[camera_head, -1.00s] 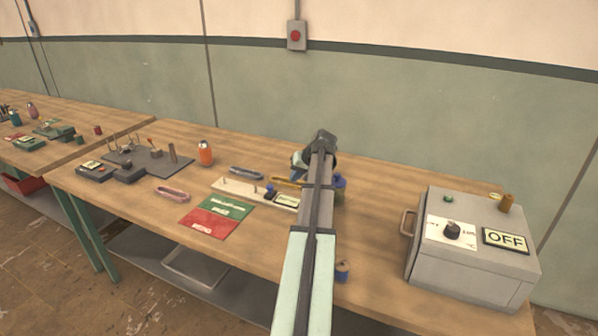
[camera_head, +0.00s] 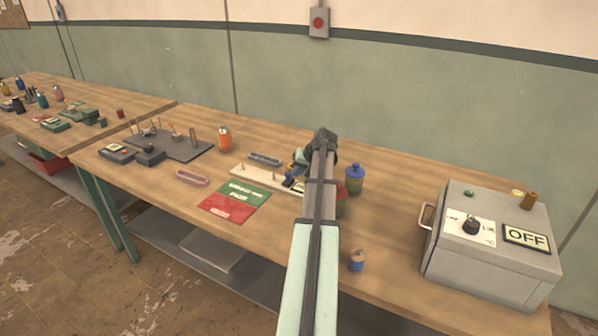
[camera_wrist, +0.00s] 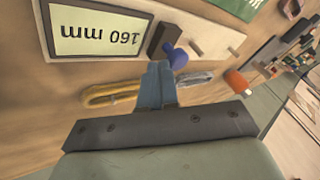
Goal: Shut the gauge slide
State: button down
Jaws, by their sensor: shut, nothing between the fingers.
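The gauge is a long pale board (camera_head: 250,174) on the wooden bench, partly hidden behind my arm in the head view. In the wrist view its board (camera_wrist: 215,38) carries a display (camera_wrist: 98,28) reading 160 mm. Beside the display is a dark slide block (camera_wrist: 164,38) with a blue knob (camera_wrist: 178,58), which also shows in the head view (camera_head: 288,181). My gripper (camera_wrist: 160,72) is shut and empty. Its fingertips are right by the blue knob; I cannot tell whether they touch it.
A yellow cable loop (camera_wrist: 110,95) and a grey one (camera_wrist: 195,79) lie near the fingers. A green and red mat (camera_head: 235,199) lies in front of the gauge. A blue jar (camera_head: 355,179) stands right of my arm, and a grey box marked OFF (camera_head: 485,270) stands at the bench's right.

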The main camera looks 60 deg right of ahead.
jog(key=shift+w, duration=0.1)
jog(key=shift+w, duration=2.35)
